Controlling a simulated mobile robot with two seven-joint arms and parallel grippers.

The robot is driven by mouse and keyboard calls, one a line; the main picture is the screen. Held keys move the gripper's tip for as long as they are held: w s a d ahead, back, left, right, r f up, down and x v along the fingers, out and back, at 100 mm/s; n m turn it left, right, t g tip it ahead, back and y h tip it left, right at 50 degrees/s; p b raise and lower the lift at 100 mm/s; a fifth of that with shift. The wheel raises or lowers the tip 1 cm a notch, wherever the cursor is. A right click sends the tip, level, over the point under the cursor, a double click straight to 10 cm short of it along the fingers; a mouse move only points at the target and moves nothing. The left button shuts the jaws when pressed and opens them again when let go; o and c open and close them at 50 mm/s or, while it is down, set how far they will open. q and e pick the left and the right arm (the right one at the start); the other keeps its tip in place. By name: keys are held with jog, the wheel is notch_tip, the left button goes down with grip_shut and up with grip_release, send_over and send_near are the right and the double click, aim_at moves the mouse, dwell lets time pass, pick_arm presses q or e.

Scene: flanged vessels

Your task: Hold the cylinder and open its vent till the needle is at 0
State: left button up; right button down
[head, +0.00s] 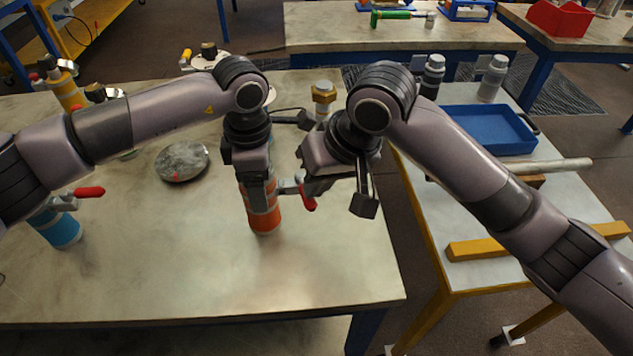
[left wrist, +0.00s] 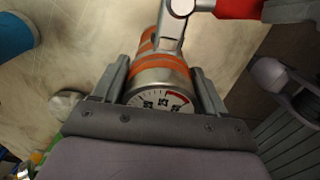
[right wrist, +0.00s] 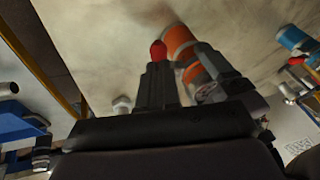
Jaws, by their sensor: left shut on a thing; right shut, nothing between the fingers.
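The orange cylinder (head: 263,212) with pale bands stands on the table, its top hidden by my left gripper (head: 258,175). That gripper is shut on it; its fingers lie on both sides in the left wrist view (left wrist: 160,85). There the gauge dial (left wrist: 163,99) shows numbers and a red arc; I cannot make out the needle. A metal vent valve with a red lever (head: 308,198) sticks out to the right; the lever also shows in the left wrist view (left wrist: 238,8). My right gripper (head: 340,195) is shut and empty beside the lever; whether it touches is unclear.
A blue cylinder (head: 62,230) with a red lever stands at the left, a yellow one (head: 66,92) behind. A round metal disc (head: 182,162) and a brass-topped fitting (head: 323,95) are on the table. The right bench holds a blue tray (head: 488,132). The table front is clear.

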jog(key=d+r, duration=0.7)
jog(key=r, duration=0.5)
jog(key=w+d+f+n+g+y, duration=0.4)
jog(key=n+g, duration=0.1)
jog(key=n, duration=1.2)
jog(key=x, duration=1.3)
jog(key=shift+a+r, duration=0.15)
jog(key=shift+a, duration=0.3)
